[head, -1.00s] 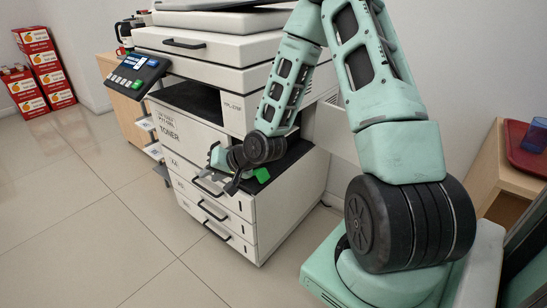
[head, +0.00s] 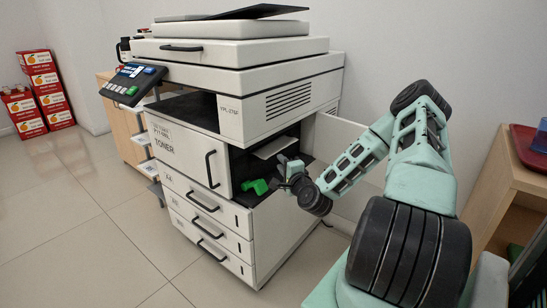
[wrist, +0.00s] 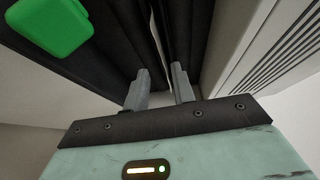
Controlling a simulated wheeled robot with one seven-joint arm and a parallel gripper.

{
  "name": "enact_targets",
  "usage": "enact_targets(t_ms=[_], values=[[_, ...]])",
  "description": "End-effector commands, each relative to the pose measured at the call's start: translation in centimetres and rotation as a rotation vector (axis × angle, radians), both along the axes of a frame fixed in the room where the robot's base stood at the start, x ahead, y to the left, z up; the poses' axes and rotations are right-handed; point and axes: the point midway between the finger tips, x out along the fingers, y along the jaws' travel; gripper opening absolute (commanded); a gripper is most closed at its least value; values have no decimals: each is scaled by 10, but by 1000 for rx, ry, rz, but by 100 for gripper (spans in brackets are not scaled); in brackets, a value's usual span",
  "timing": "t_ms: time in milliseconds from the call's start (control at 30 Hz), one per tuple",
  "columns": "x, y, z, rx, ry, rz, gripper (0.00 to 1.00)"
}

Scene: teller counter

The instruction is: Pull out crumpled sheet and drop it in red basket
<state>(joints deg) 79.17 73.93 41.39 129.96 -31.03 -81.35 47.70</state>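The white copier (head: 180,150) has its side bay open, with a black inside. A flat white piece (head: 275,147) shows in the bay; I cannot tell whether it is the crumpled sheet. A green lever (head: 255,186) sits low in the opening, and shows large at the top left of the wrist view (wrist: 50,25). My gripper (head: 284,165) is at the bay opening, right of the lever. In the wrist view its two fingers (wrist: 160,70) are apart with nothing seen held between them, pointing toward dark panels.
A pale open side panel (head: 340,140) stands behind my arm. A wooden table with a red tray (head: 525,150) and blue cup (head: 541,135) is at the right. Red cartons (head: 42,90) are stacked at the far left. Floor left of the copier is clear.

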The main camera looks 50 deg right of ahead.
Motion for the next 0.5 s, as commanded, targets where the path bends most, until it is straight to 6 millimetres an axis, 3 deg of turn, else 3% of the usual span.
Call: enact_targets(t_ms=[300, 500], values=[[40, -17, 0, -1, 0, 2, 25], [55, -24, 0, -2, 1, 2, 25]])
